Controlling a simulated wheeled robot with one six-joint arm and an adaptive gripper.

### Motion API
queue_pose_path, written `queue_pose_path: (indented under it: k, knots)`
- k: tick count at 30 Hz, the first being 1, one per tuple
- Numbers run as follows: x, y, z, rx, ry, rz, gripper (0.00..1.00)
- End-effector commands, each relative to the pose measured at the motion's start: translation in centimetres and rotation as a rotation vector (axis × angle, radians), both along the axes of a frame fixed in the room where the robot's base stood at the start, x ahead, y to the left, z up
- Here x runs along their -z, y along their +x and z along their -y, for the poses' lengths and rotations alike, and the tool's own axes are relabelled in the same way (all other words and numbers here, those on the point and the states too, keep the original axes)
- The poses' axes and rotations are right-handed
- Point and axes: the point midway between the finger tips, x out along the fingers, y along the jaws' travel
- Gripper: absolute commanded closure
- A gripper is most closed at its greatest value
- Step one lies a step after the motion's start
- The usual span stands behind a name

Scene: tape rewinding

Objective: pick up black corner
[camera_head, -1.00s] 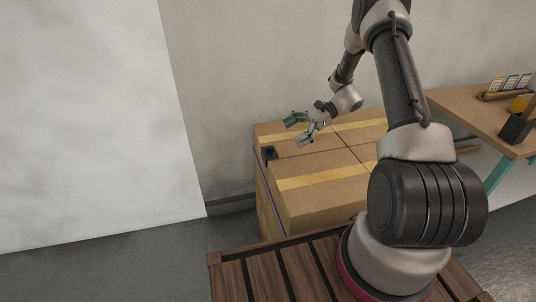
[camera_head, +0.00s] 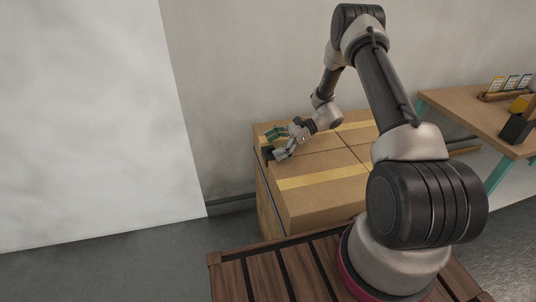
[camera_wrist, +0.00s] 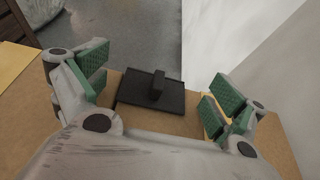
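The black corner (camera_wrist: 137,94) lies on the cardboard boxes at their edge, a flat dark plate with a raised block in its middle. In the wrist view it sits between and just ahead of my open green-padded fingers, with clear space on both sides. In the head view my gripper (camera_head: 278,143) is low over the left back part of the boxes. Only a small dark part of the corner (camera_head: 268,154) shows there beside the fingers. I cannot tell from these views whether a finger touches it.
The cardboard boxes (camera_head: 322,186) carry yellow tape strips and stand against the wall. A wooden table (camera_head: 462,107) with a dark holder (camera_head: 515,128) is at the right. Grey floor (camera_head: 120,268) is free at the left.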

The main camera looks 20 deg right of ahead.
Motion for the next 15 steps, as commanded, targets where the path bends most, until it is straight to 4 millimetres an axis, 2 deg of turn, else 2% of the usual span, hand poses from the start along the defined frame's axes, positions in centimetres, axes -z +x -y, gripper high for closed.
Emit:
queue_pose_path:
  k: [1, 6, 15]
  knots:
    - [0.00, 0.00, 0.01, 0.000, 0.000, 0.000, 0.16]
    - [-0.02, 0.00, 0.01, 0.000, 0.000, 0.000, 0.45]
    - [-0.07, 0.00, 0.01, 0.000, 0.000, 0.001, 0.46]
